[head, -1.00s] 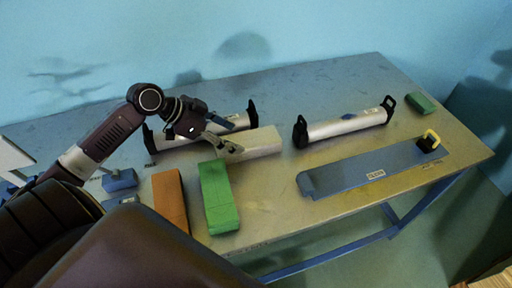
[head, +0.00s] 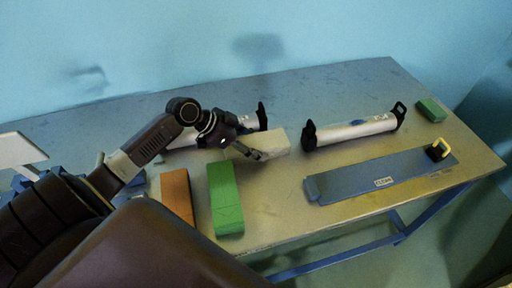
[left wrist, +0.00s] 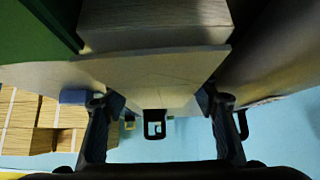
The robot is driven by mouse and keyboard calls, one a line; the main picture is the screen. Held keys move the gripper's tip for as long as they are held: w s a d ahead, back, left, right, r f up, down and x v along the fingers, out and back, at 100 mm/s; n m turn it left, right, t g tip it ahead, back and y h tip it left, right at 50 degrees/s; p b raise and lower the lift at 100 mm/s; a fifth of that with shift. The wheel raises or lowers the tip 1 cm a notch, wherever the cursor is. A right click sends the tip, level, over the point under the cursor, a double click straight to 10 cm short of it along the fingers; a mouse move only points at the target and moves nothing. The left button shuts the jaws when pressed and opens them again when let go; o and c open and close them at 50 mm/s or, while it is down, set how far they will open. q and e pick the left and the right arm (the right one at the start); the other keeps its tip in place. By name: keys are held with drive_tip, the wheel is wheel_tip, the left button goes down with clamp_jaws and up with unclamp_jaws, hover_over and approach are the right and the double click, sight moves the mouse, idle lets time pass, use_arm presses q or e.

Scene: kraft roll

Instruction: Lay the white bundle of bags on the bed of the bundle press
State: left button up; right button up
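The white bundle of bags (head: 273,143) is a pale block lying on the table near its middle. My left gripper (head: 256,154) is over the bundle's left end in the head view. In the left wrist view its two fingers (left wrist: 160,118) are spread apart, with a pale block (left wrist: 155,22), seemingly the bundle, at the top edge. I cannot tell whether the fingers touch it. The bed is bare. My right gripper is not in view.
A green bundle (head: 225,197) and an orange-brown one (head: 177,195) lie left of the white bundle. A silver bar with black ends (head: 352,131) stands behind the blue plate; another (head: 247,121) is partly hidden by my arm. A small green block (head: 432,110) lies far right.

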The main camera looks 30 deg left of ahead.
use_arm(q)
drive_tip(key=c, duration=0.8)
drive_tip(key=shift+r, duration=0.1)
